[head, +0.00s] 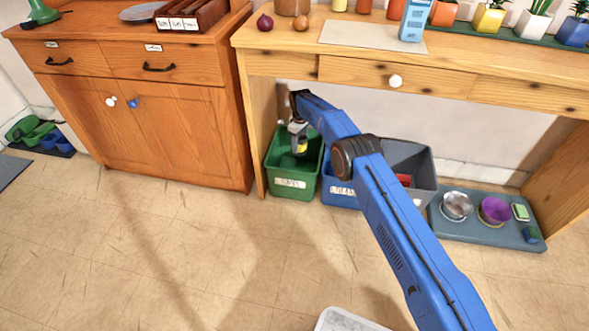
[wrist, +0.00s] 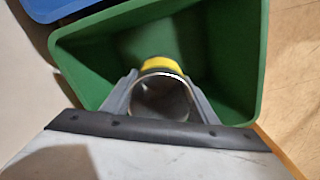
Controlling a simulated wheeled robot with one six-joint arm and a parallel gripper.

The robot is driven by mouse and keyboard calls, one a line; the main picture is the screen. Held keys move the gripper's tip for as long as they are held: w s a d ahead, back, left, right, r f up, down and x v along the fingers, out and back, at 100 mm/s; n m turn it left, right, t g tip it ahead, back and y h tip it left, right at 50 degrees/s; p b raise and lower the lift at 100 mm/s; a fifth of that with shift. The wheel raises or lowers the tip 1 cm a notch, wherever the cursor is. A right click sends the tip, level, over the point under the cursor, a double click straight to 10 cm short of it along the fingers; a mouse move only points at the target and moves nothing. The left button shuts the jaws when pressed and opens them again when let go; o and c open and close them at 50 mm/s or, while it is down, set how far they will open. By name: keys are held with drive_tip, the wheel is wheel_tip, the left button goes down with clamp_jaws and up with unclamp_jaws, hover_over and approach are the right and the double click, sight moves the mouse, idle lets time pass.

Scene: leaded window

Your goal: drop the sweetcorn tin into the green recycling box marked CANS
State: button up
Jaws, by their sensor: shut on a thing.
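The sweetcorn tin shows as a yellow can in the head view (head: 302,148) and, with its bare metal end facing the camera, in the wrist view (wrist: 160,66). My gripper (head: 299,138) is shut on it, one finger on each side in the wrist view (wrist: 160,97). The green box (head: 291,187) stands on the floor under the desk; its white label is too blurred to read surely. In the wrist view the tin lies over the open green box (wrist: 255,60). I cannot tell whether the tin is above or below the rim.
A blue box (head: 338,192) stands right beside the green one, partly hidden by my arm, then a grey box (head: 412,160). The desk (head: 450,70) overhangs them. A wooden cabinet (head: 170,130) is to the left. A grey mat with bowls (head: 470,231) lies right.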

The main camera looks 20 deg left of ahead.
drive_tip(key=o, duration=1.1)
drive_tip(key=shift+r, duration=0.1)
drive_tip(key=shift+r, duration=3.7)
